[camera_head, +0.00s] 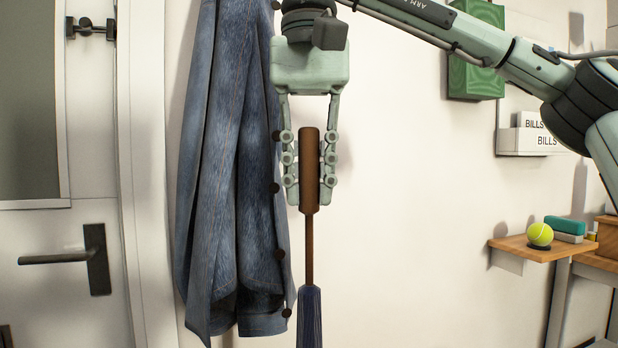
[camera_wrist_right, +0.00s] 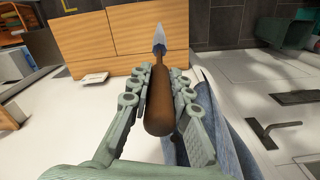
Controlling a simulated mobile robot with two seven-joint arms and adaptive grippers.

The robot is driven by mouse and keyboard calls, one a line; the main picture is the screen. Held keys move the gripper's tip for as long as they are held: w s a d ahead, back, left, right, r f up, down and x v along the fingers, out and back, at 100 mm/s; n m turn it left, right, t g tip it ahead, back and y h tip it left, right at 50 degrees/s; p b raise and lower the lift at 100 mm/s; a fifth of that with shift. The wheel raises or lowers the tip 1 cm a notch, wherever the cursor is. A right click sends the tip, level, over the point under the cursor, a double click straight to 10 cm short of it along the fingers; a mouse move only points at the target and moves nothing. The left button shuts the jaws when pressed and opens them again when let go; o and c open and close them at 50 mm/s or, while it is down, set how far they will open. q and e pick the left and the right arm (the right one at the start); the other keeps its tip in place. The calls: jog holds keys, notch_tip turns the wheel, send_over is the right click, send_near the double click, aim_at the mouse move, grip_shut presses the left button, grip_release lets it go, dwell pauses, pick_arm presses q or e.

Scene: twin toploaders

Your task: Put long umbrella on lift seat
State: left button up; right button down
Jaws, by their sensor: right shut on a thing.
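The long umbrella (camera_head: 310,318) hangs upright with its brown wooden handle at the top and its blue folded canopy below, cut off by the bottom of the head view. My right gripper (camera_head: 308,190) is shut on the brown handle, one finger on each side. In the right wrist view the handle (camera_wrist_right: 160,105) lies between the fingers of my right gripper (camera_wrist_right: 158,88), and the blue canopy (camera_wrist_right: 160,38) points away. My left gripper is out of view. I cannot make out a lift seat in either view.
A blue denim coat (camera_head: 228,170) hangs on the wall just left of the umbrella. A door (camera_head: 60,285) with a dark handle is further left. A wooden shelf (camera_head: 520,248) with a tennis ball (camera_head: 540,234) juts out at right. Wooden drawers (camera_wrist_right: 95,45) show in the wrist view.

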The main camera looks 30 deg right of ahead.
jog(key=shift+f, duration=0.15)
jog(key=c, duration=1.4)
grip_release()
jog(key=shift+r, duration=3.95)
